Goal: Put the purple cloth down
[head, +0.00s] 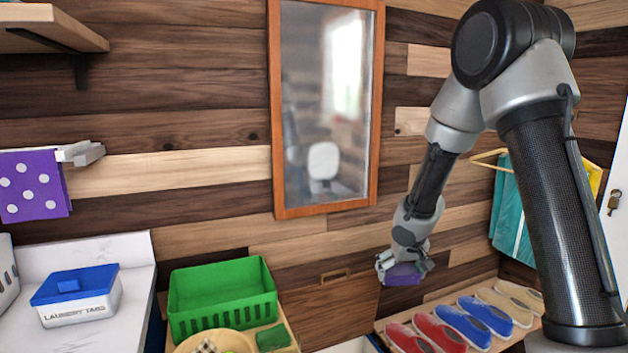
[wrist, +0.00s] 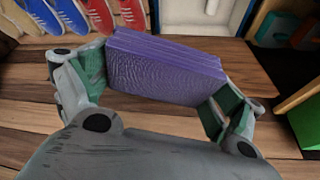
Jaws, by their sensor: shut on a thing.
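The purple cloth (wrist: 165,68) is a folded, layered bundle. My gripper (head: 403,272) is shut on it, with one finger at each end of the bundle in the wrist view (wrist: 160,85). In the head view the cloth (head: 403,281) shows only partly below the fingers, held in the air in front of the wood wall. A different purple cloth with white dots (head: 33,186) hangs on a rail at the left.
A green basket (head: 222,308) stands left of my gripper. A white box with a blue lid (head: 75,298) sits on the white counter (head: 135,250). Red, blue and beige shoes (head: 437,331) line a rack at lower right. A framed mirror (head: 275,120) hangs behind.

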